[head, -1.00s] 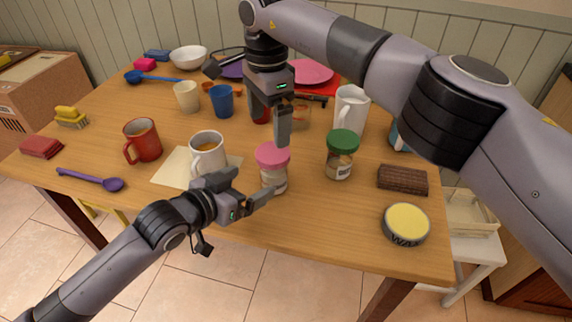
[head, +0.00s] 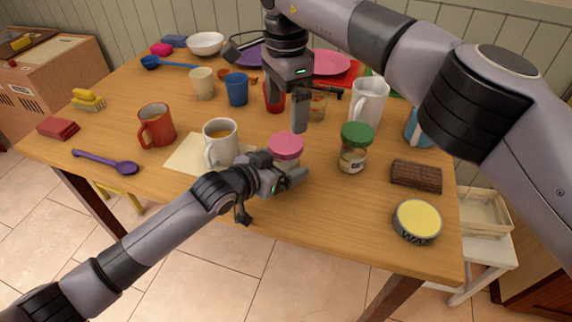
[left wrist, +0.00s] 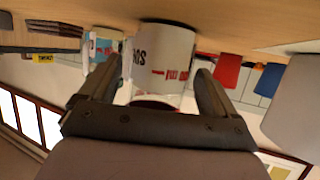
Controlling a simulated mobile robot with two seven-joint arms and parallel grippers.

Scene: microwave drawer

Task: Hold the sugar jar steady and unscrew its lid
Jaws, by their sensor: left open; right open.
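The jar with the pink lid (head: 286,146), which I take as the sugar jar, stands upright near the table's front edge. My left gripper (head: 291,176) is open at its near side, hiding much of its body.
A green-lidded jar (head: 355,148) stands close on the right, a white mug (head: 220,142) close on the left. A brown block (head: 416,176) and a yellow-topped tin (head: 417,221) lie further right. A white pitcher (head: 369,101) and red cup (head: 274,98) stand behind.

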